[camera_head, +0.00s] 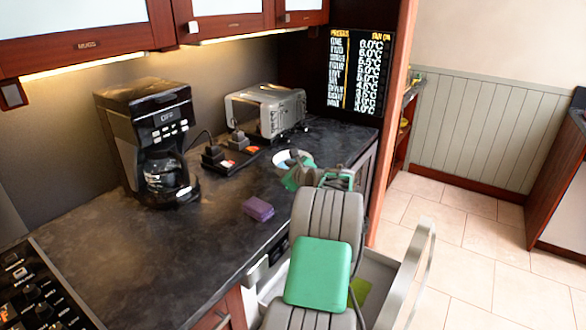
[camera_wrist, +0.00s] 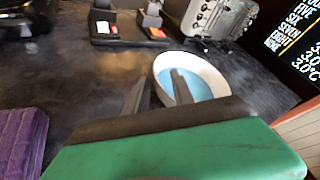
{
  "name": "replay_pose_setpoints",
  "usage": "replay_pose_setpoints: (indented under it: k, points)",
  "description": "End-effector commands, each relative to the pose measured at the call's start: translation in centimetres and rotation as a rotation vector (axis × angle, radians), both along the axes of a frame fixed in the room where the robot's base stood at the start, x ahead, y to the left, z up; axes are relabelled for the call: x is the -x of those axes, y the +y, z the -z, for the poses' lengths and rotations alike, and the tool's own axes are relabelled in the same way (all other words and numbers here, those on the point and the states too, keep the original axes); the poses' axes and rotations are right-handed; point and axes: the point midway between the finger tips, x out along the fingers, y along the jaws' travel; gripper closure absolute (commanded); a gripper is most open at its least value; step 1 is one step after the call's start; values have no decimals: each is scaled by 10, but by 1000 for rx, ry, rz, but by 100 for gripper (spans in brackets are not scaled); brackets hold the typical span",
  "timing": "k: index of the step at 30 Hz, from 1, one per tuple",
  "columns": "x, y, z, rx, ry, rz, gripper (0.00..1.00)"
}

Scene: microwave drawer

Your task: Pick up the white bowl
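The white bowl (camera_head: 290,152) stands upright on the dark counter, in front of the toaster; my gripper partly covers it in the head view. In the wrist view the bowl (camera_wrist: 217,78) shows a white rim and a blue inside, and looks empty. My gripper (camera_wrist: 159,82) is open, with its two fingers apart and nothing held between them. The right finger overlaps the bowl's inside in the picture, and the left finger lies outside its left rim. Whether either finger touches the bowl I cannot tell.
A silver toaster (camera_head: 265,110) stands behind the bowl. A purple sponge-like block (camera_head: 258,209) lies nearer. An open drawer (camera_head: 385,270) sits below my arm.

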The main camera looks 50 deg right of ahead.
Motion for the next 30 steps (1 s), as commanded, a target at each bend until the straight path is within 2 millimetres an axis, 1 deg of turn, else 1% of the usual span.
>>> replay_pose_setpoints:
  k: [1,3,5,12,14,23,24,30]
  points:
    - [-10,-3,3,0,1,-3,70]
    - [-20,-8,7,0,2,-3,70]
    - [-26,-11,10,1,1,-2,70]
    - [-28,-13,10,3,1,-1,70]
    - [-28,-13,10,3,1,-1,74]
    - [-29,-12,12,1,2,-2,99]
    - [-29,-11,12,0,3,-3,100]
    - [-29,-11,13,-1,4,-3,100]
